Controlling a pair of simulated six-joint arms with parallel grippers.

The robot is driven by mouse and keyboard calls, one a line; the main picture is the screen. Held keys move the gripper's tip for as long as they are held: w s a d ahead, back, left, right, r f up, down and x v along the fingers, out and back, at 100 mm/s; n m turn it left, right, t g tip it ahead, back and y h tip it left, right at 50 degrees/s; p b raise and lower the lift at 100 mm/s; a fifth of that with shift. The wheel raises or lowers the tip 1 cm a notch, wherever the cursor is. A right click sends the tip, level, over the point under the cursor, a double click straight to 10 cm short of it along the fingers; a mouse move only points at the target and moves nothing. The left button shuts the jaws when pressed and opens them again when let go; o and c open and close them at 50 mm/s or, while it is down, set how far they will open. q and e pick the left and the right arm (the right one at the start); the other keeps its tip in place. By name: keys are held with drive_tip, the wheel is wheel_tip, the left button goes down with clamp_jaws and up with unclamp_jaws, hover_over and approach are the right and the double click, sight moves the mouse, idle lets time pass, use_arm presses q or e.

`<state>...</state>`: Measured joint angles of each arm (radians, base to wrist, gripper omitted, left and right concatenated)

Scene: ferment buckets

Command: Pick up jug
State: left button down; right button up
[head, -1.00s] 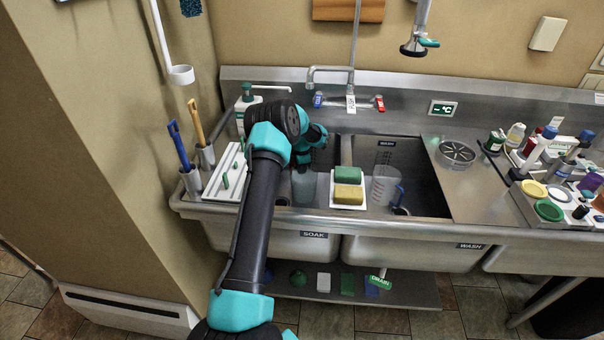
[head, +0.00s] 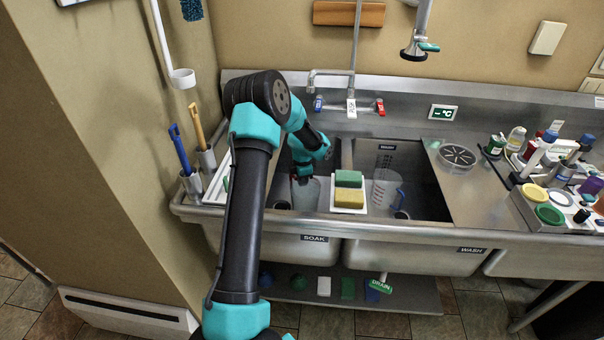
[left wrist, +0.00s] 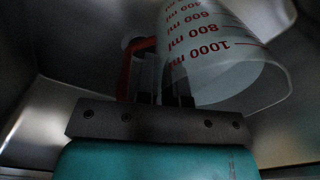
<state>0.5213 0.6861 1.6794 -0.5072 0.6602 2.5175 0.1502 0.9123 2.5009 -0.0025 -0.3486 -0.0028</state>
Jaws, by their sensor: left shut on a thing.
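A clear measuring jug (head: 306,195) stands in the left sink basin, labelled SOAK, in the head view. In the left wrist view the jug (left wrist: 225,65) is tilted across the picture, with red millilitre marks and a red handle (left wrist: 125,72). My left gripper (head: 304,177) reaches down into the basin and is shut on this jug. In the left wrist view its fingers (left wrist: 163,85) are beside the handle and the jug wall; exactly which part they pinch is unclear. My right gripper is not in view.
A second jug with a blue handle (head: 384,188) stands in the WASH basin. A white tray with a green sponge (head: 348,178) and a yellow sponge (head: 348,198) sits between the basins. The tap (head: 350,85) is behind. Bottles and lids crowd the right counter.

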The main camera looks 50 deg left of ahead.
use_arm(q)
drive_tip(key=s+d, duration=0.4)
drive_tip(key=d, duration=0.1)
drive_tip(key=shift+s+r, duration=0.15)
drive_tip(key=shift+r, duration=0.25)
